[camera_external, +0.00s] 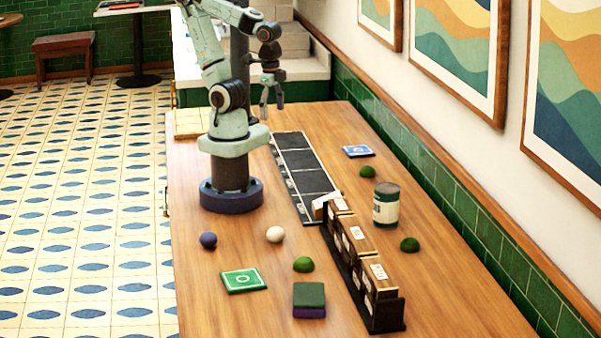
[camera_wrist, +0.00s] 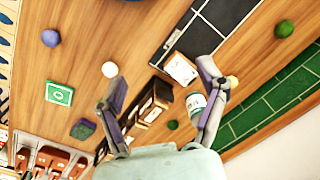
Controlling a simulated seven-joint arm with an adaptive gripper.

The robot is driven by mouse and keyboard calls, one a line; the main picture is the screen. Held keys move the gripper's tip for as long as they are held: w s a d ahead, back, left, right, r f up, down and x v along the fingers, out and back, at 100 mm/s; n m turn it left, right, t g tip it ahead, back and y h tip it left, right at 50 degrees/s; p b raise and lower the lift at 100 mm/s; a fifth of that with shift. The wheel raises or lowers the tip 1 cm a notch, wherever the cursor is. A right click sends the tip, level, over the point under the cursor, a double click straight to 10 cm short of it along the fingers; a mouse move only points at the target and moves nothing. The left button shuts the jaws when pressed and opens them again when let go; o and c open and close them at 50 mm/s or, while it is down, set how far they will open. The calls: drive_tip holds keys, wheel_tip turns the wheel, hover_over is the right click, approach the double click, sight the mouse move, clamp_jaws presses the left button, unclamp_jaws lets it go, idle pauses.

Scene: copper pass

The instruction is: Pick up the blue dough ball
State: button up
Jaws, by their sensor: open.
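The small dark blue ball (camera_external: 208,240) sits on the wooden table, in front of my arm's base and left of a white ball (camera_external: 275,234). In the wrist view the blue ball (camera_wrist: 51,38) is at the upper left, well outside my fingers. My gripper (camera_external: 272,105) is raised beyond my base in the external view, pointing down and far from the ball. In the wrist view my gripper (camera_wrist: 159,74) has its two fingers spread wide, with nothing held between them.
A green card (camera_external: 244,281) and a green-and-purple block (camera_external: 309,299) lie near the balls. A rack of dark boxes (camera_external: 385,312), a can (camera_external: 386,206) and green lumps (camera_external: 303,264) stand to the right. A black panel (camera_external: 301,160) lies beside my base.

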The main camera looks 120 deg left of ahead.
drive_tip(key=w+n+t, duration=0.2)
drive_tip(key=w+t, duration=0.1)
drive_tip(key=w, duration=0.4)
drive_tip(key=w+d+f+m+t, duration=0.1)
drive_tip(key=w+d+f+m, duration=0.25)
drive_tip(key=w+d, duration=0.45)
drive_tip(key=m+g, duration=0.4)
drive_tip(key=m, duration=0.2)
hover_over(208, 233)
drive_tip(key=shift+h, duration=0.4)
wheel_tip(208, 233, down, 14)
drive_tip(key=shift+s+a+f, duration=0.1)
drive_tip(key=shift+s+f+m, duration=0.1)
drive_tip(key=shift+f+m, duration=0.1)
drive_tip(key=shift+m, duration=0.05)
drive_tip(key=shift+f, duration=3.1)
